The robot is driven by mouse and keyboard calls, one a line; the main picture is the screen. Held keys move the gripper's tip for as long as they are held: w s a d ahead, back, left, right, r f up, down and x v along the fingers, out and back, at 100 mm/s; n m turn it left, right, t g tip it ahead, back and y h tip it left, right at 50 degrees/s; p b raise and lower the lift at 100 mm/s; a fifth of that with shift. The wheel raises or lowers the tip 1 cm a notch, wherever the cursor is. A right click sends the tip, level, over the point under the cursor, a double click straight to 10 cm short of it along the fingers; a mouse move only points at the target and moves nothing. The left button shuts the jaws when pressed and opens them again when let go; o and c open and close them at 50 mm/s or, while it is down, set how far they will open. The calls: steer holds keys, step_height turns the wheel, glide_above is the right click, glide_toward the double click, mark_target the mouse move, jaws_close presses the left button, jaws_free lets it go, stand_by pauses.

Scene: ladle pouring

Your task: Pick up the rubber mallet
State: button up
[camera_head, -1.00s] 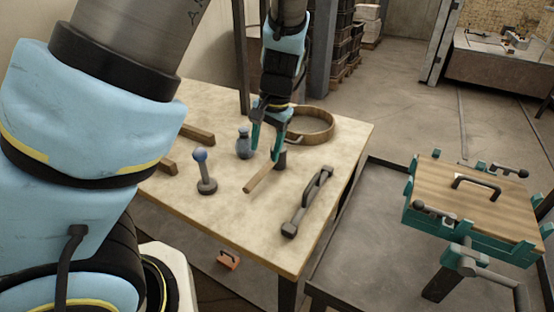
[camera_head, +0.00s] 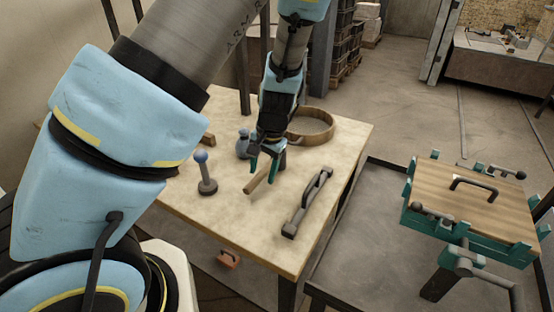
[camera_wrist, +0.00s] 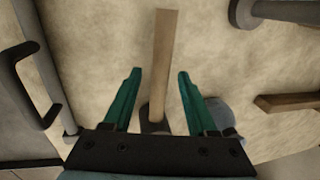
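The rubber mallet lies on the table with its wooden handle (camera_head: 254,184) toward the front left. Its dark head is mostly hidden behind my gripper in the head view. In the wrist view the handle (camera_wrist: 164,45) runs upright through the middle, with the dark head (camera_wrist: 154,128) partly hidden by the gripper's body. My gripper (camera_head: 262,175) points down over the mallet. Its two green fingers are open in the wrist view (camera_wrist: 160,74), one on each side of the handle, with a visible gap on both sides.
A grey bar-handled tool (camera_head: 306,204) lies right of the mallet. A grey stand with a blue ball (camera_head: 206,176) and a blue-grey bottle-like object (camera_head: 242,145) stand to the left. A wooden ring (camera_head: 327,136) lies behind. The table (camera_head: 262,235) is clear in front.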

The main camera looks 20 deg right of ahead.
jaws_close()
steer(key=shift+r, duration=0.1)
stand_by(0.5)
